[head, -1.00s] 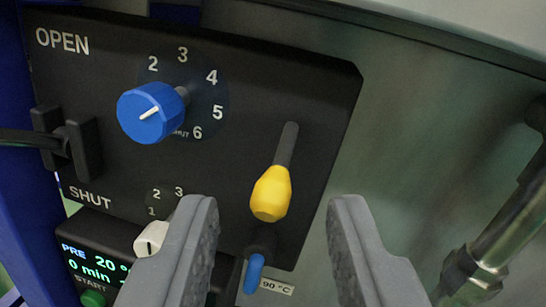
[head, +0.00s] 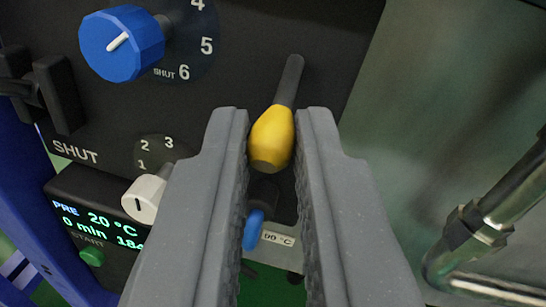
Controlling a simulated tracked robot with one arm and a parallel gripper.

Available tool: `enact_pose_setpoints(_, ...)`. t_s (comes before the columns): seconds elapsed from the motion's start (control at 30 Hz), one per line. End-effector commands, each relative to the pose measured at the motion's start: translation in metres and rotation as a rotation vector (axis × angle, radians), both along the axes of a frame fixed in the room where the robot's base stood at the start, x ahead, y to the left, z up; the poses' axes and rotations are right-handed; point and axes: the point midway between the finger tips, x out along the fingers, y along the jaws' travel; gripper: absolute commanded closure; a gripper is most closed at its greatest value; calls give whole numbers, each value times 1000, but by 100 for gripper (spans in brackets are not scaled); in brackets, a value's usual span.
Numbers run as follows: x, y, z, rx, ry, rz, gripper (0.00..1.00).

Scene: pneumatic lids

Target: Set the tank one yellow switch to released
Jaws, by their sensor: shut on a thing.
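The yellow switch (head: 271,140) is a yellow knob on a dark stem that runs up and slightly right to the black panel, in the middle of the head view. My gripper (head: 273,128) has a grey finger on each side of the knob and is shut on it near the fingertips. The knob's left and right sides are partly hidden by the fingers. No tank label shows in the view.
A blue dial (head: 122,43), a white knob (head: 146,198) and a black lever (head: 45,92) are on the left. A small display (head: 100,222) with a green button (head: 91,256) sits below. A blue-tipped lever (head: 253,230) hangs below the yellow knob. A metal pipe (head: 485,222) stands at right.

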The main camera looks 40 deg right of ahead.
Motion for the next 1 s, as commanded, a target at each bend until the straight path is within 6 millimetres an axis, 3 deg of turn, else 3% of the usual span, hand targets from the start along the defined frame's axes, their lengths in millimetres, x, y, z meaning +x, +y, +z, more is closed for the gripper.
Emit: enact_pose_setpoints(1.0,-3,1,28,268,347,-3,100)
